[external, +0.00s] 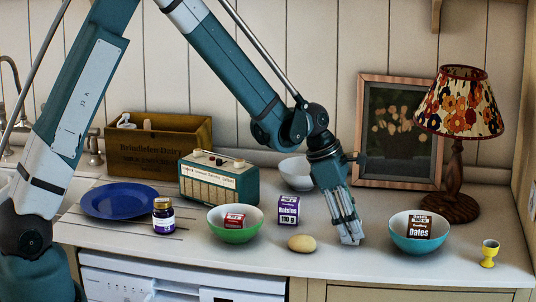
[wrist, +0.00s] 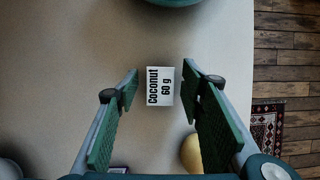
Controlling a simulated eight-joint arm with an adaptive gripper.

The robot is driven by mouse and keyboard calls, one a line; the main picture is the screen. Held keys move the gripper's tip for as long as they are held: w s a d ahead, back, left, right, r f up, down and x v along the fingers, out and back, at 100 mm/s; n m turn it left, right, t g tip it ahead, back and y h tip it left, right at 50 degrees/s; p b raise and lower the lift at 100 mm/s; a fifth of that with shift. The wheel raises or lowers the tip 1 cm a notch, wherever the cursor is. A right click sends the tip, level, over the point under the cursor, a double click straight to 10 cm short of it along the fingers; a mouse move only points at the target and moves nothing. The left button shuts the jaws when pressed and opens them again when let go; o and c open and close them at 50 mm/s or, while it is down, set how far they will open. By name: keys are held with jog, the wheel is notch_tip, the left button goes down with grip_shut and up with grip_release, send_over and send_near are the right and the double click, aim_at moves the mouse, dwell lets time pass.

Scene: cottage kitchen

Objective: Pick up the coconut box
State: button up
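The coconut box (wrist: 160,87) is small and white with black lettering. In the wrist view it sits on the counter between my gripper's two fingers (wrist: 160,74), with a gap to each side. My gripper is open and empty, and I see no contact with the box. In the external view my gripper (external: 350,237) points down close to the counter, between the egg-shaped tan object and the teal bowl. There the fingers hide the box, and I cannot make it out clearly.
The tan object (external: 302,243) and the purple raisins box (external: 288,210) are left of my gripper. The teal bowl (external: 403,243) holding a dates box (external: 420,228) is to the right. A white bowl (external: 294,171) and a picture frame (external: 373,183) stand behind. A yellow egg cup (external: 489,253) is far right.

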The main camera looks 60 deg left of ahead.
jog(key=c, duration=1)
jog(key=shift+r, duration=0.15)
jog(key=shift+r, duration=4.85)
